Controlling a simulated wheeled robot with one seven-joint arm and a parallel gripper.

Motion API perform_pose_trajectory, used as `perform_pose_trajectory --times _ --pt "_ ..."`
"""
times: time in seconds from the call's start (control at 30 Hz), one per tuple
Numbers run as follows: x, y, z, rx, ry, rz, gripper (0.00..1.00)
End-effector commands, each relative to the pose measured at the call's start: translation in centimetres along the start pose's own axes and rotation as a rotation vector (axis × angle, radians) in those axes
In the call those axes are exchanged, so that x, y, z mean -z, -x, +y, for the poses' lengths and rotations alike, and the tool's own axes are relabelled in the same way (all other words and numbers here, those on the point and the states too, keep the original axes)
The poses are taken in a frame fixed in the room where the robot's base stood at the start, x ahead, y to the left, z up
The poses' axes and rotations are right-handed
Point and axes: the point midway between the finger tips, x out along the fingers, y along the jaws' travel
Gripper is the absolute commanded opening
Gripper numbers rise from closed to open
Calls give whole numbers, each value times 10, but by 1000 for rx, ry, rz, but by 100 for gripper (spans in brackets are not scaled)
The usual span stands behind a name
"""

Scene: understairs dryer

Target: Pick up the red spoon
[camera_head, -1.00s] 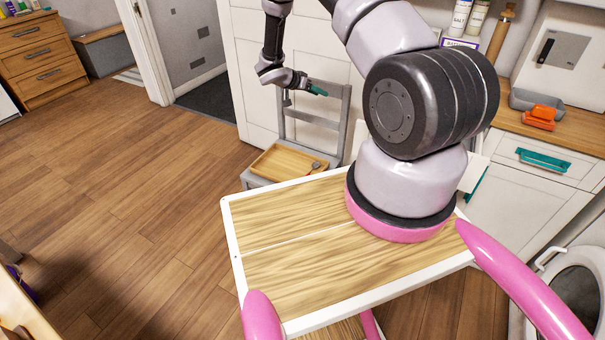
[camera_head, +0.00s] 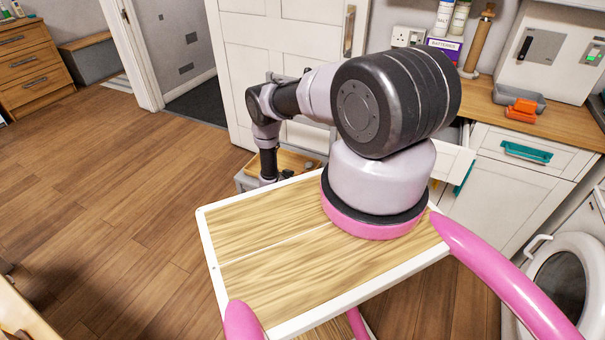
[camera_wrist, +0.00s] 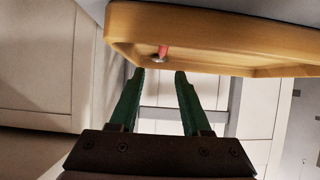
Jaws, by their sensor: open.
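A wooden tray (camera_wrist: 230,50) fills the top of the wrist view; it also shows in the head view (camera_head: 311,158), partly hidden by my arm. The red spoon (camera_wrist: 162,50) is in the tray in the wrist view, with a short red part and a shiny metal end near the tray's rim. Most of its length cannot be made out. My gripper (camera_wrist: 159,73) has its two green fingers apart with nothing between them. In the wrist view the fingertips point at the tray rim, just below the spoon. In the head view my arm reaches down at the tray's left side and the fingers are hidden.
The tray rests on a grey step stool (camera_head: 245,181) before a white panelled door (camera_head: 285,70). At right stand a counter (camera_head: 555,125) with an orange item (camera_head: 521,110) and white drawers with teal handles. Wooden floor (camera_head: 110,200) is clear on the left.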

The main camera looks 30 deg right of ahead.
Motion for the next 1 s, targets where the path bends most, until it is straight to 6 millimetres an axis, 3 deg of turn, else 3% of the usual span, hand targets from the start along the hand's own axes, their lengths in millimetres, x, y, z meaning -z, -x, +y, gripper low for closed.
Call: perform_pose_trajectory --times 0.6,0.93,0.97,1.0 --pt "-2 -66 -2 -2 -1 -1 48" --pt "0 -72 -3 0 1 -1 48" --pt "0 -72 -3 0 1 -1 44" --pt "0 -72 -3 0 1 -1 28"
